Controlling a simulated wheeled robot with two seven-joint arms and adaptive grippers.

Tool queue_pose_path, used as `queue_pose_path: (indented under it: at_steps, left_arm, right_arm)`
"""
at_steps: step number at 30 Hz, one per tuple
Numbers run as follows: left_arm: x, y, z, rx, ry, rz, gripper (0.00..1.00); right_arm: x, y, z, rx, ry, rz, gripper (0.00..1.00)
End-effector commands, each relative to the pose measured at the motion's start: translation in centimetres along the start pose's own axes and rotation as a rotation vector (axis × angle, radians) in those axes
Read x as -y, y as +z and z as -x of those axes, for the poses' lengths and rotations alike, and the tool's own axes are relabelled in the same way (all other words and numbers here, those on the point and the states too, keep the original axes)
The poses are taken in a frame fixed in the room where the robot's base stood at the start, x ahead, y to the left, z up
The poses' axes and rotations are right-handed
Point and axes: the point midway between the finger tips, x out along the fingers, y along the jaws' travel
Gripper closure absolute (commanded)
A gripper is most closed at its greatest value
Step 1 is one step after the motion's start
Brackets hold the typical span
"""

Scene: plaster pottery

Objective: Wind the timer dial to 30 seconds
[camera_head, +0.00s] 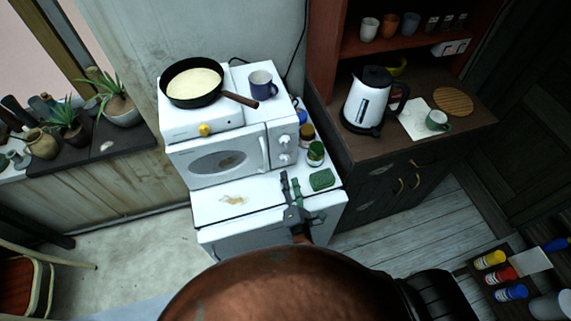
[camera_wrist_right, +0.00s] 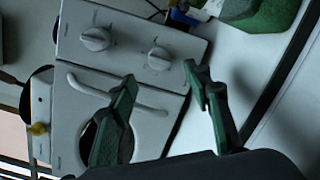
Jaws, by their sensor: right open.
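The white microwave (camera_head: 228,160) stands on a white cabinet. Two round white dials, the upper dial (camera_head: 284,140) and the lower dial (camera_head: 285,159), sit one above the other at the right of its front. In the right wrist view, turned sideways, the upper dial (camera_wrist_right: 97,38) is on the left and the lower dial (camera_wrist_right: 159,58) on the right. Their labels are too small to read, so I cannot tell which is the timer. My right gripper (camera_head: 290,183) is open and empty, in front of and below the dials, apparently touching neither. My left gripper is out of view.
A hot plate with a yellow knob (camera_head: 205,129) and a pan (camera_head: 193,83) sits on the microwave, beside a blue mug (camera_head: 261,85). The door handle (camera_head: 263,153) juts out left of the dials. A green sponge (camera_head: 321,179) and jars (camera_head: 315,152) stand to the right.

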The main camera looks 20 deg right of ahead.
Motion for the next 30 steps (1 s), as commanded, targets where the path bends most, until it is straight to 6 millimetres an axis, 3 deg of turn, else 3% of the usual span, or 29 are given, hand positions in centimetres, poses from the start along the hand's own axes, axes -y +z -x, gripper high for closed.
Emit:
queue_pose_path:
  at_steps: [15,27,30]
  left_arm:
    - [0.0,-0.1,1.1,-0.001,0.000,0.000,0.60]
    - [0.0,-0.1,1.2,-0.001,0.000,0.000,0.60]
    - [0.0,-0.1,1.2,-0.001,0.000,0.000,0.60]
  right_arm:
    - [-0.3,-0.2,-6.8,-0.005,0.006,0.009,0.55]
    - [-0.2,-0.2,-7.7,-0.004,0.005,0.008,0.55]
    - [-0.2,-0.2,-7.7,-0.004,0.005,0.008,0.61]
